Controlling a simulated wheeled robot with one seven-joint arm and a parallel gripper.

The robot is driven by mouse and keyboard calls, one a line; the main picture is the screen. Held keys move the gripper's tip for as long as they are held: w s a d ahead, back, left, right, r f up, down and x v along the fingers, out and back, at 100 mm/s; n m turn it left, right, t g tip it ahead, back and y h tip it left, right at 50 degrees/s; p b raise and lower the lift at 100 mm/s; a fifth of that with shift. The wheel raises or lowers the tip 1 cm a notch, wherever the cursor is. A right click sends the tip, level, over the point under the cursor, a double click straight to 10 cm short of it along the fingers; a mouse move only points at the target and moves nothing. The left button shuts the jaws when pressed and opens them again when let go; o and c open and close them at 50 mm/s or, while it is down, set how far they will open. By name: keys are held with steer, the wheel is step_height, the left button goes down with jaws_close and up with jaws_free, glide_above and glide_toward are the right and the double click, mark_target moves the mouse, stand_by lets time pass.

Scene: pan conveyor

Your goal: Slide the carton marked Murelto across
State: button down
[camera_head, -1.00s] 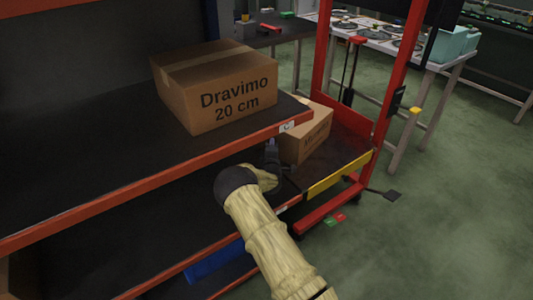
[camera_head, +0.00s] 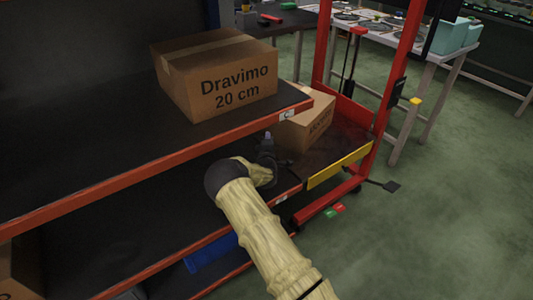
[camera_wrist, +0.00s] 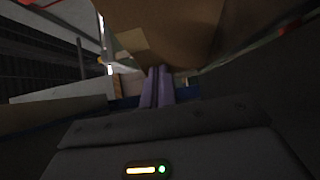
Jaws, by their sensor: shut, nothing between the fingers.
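The carton marked Murelto (camera_head: 303,130) is a small brown box at the right end of the lower level, partly hidden by the upper shelf. Its label is too small and slanted to read fully. It stands on the dark surface by the red-framed stand. My gripper (camera_head: 270,153) is at the carton's left side, under the upper shelf's edge. In the wrist view the fingers of my gripper (camera_wrist: 158,86) are together with nothing between them. A brown carton surface (camera_wrist: 175,30) fills the top of that view, close to the fingertips. Whether they touch is unclear.
A larger carton marked Dravimo 20 cm (camera_head: 215,75) sits on the upper shelf (camera_head: 110,115), whose red edge runs above my arm. A yellow strip (camera_head: 340,167) edges the stand's platform. Red posts (camera_head: 395,80) rise at right.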

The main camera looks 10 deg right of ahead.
steer(key=v, duration=0.2)
steer(key=p+v, duration=0.1)
steer(key=v, duration=0.2)
steer(key=p+v, duration=0.1)
steer(key=v, duration=0.2)
steer(key=shift+s+d, duration=0.25)
steer(key=shift+d, duration=0.1)
steer(key=shift+a, duration=0.1)
steer(key=shift+s+a, duration=0.1)
steer(key=s+d+r+m+g, duration=0.3)
steer(key=s+d+m+g, duration=0.2)
steer(key=s+m+g, duration=0.3)
steer(key=s+a+r+m+g+y, duration=0.1)
steer(key=s+r+m+g, duration=0.1)
steer(key=s, duration=0.7)
steer(key=s+a+r+m+g+y, duration=0.1)
steer(key=s+r, duration=0.4)
steer(key=s, duration=0.5)
steer(key=s+a+r+m+g+y, duration=0.1)
steer(key=s+r+m+g, duration=0.3)
steer(key=s, duration=0.6)
steer(key=shift+s+a+r+m+y, duration=0.25)
steer(key=shift+a+m+y, duration=0.15)
steer(key=shift+a, duration=0.15)
steer(key=shift+d, duration=0.15)
